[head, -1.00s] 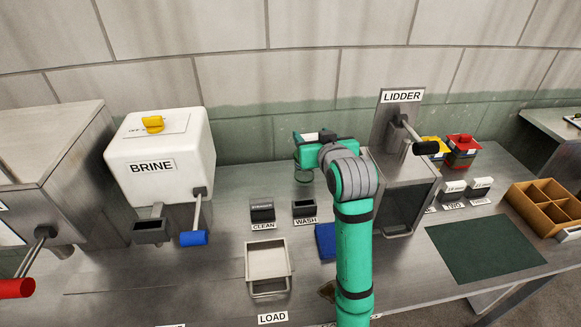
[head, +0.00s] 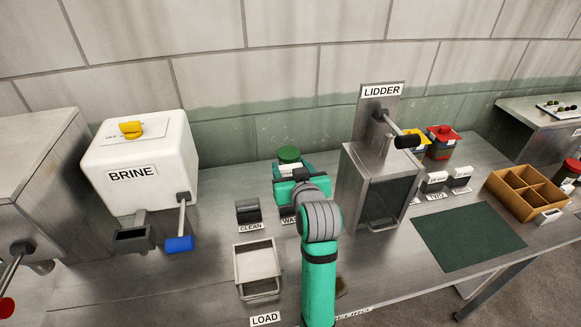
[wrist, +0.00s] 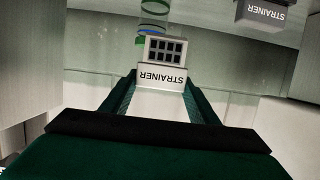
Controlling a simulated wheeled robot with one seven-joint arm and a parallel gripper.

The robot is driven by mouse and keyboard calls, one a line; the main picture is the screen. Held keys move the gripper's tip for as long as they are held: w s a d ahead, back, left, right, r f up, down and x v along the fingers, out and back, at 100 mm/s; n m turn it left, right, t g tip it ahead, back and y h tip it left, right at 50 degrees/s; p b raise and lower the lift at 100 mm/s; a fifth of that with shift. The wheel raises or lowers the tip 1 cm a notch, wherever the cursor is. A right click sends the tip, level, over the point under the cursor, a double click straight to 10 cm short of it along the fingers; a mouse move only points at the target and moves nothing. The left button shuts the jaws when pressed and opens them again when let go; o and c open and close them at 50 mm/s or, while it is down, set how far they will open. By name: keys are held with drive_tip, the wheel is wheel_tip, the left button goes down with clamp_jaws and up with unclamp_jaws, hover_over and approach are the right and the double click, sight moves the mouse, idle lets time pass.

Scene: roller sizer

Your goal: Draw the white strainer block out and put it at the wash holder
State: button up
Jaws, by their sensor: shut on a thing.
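My gripper (head: 290,172) is shut on the white strainer block. In the wrist view the block (wrist: 162,75) sits between the fingers, with a dark grid on its end and an upside-down STRAINER label. In the head view my gripper mostly hides it. The wash holder (head: 287,211) is largely covered by my arm; only its edge and part of its label show, just in front of my gripper. I cannot tell whether the block touches the holder.
The clean holder (head: 248,213) stands to the left with a dark block; a grey STRAINER block (wrist: 264,12) shows in the wrist view. A green-lidded jar (head: 289,154) is behind my gripper. The lidder (head: 378,185) rises close on the right. A load tray (head: 257,268) lies in front.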

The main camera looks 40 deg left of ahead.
drive_tip(key=shift+f, duration=2.85)
drive_tip(key=shift+f, duration=2.55)
drive_tip(key=o, duration=1.1)
drive_tip(key=shift+s+d, duration=0.1)
drive_tip(key=v, duration=1)
drive_tip(key=shift+s+d+r, duration=0.1)
drive_tip(key=shift+s+d, duration=0.05)
drive_tip(key=shift+d, duration=0.15)
